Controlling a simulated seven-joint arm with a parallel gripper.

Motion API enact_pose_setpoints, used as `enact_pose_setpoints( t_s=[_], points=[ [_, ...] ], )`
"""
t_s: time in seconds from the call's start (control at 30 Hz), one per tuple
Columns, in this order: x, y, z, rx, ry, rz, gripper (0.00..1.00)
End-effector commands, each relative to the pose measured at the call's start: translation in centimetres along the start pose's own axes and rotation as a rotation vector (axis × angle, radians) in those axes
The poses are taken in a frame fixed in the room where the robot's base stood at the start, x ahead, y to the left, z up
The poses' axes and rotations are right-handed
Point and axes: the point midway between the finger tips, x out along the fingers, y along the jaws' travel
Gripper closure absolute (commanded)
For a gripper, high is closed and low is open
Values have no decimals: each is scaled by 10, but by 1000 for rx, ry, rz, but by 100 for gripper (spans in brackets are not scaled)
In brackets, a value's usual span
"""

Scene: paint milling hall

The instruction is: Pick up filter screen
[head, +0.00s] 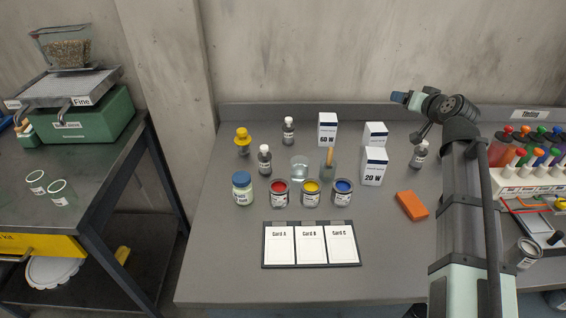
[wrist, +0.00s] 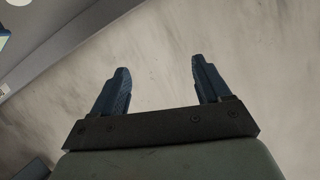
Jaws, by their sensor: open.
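I cannot name the filter screen for certain. A flat grey tray (head: 75,87) labelled "Fine" lies on a green machine (head: 95,118) at the far left of the head view; it may be the screen. A clear hopper (head: 58,48) of grains stands over it. My gripper (head: 398,98) is raised above the back right of the middle bench, far from that tray. In the wrist view my gripper (wrist: 160,70) is open, with nothing between its blue fingers and only bare wall behind.
The middle bench (head: 225,275) holds paint cans, bottles, boxes, an orange block (head: 411,206) and a card holder (head: 312,265). A gap separates it from the left table (head: 85,205), which bears two glass jars. A marker rack (head: 525,180) stands at the right.

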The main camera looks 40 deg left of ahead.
Motion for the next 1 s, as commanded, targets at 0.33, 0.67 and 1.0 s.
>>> enact_pose_setpoints(
  t_s=[0.33, 0.67, 1.0],
  points=[
    [38, -173, 119, -419, -319, -317, 24],
    [28, -274, 200, -711, -479, -575, 24],
    [44, -296, 228, -756, -503, -620, 24]
  ],
)
